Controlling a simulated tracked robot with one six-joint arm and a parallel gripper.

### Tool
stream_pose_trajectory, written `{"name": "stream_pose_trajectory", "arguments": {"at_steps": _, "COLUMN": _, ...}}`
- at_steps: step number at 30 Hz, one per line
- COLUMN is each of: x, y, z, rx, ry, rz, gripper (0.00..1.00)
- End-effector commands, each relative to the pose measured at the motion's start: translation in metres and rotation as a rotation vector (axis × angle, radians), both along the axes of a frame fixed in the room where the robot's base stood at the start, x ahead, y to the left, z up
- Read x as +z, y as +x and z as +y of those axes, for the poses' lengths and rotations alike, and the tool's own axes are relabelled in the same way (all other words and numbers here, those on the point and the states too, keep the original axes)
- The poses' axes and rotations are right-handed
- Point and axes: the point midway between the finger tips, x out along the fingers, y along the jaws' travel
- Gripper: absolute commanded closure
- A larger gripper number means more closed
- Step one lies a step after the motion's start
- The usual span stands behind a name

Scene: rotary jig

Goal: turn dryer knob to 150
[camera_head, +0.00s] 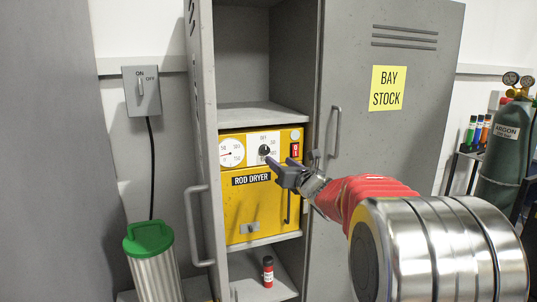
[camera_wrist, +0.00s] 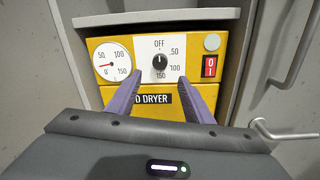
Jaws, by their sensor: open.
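The yellow rod dryer (camera_head: 240,208) sits on a shelf in the open grey locker. Its black knob (camera_wrist: 160,63) is on a white dial plate marked OFF at the top, 50 and 100 down the right and 150 at the bottom. A small light mark on the knob seems to point up towards OFF. The knob (camera_head: 264,150) also shows in the head view, just beyond my fingertips. My gripper (camera_wrist: 160,79) is open and empty, its purple fingers to either side of and below the knob. I cannot tell their exact distance from the panel. My gripper (camera_head: 275,168) partly covers the dryer front in the head view.
A round gauge (camera_wrist: 111,63) is left of the dial, and a red switch (camera_wrist: 209,66) is right of it. The locker's open left door (camera_head: 205,130) and the shelf above (camera_head: 258,114) border the dryer. A red bottle (camera_head: 268,272) stands below.

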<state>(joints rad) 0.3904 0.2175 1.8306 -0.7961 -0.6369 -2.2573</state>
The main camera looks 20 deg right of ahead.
Motion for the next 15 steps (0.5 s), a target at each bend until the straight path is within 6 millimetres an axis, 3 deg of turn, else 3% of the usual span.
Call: {"name": "stream_pose_trajectory", "arguments": {"at_steps": 15, "x": 0.0, "y": 0.066, "z": 0.004, "rx": 0.001, "ry": -0.001, "rz": 0.0, "gripper": 0.53}}
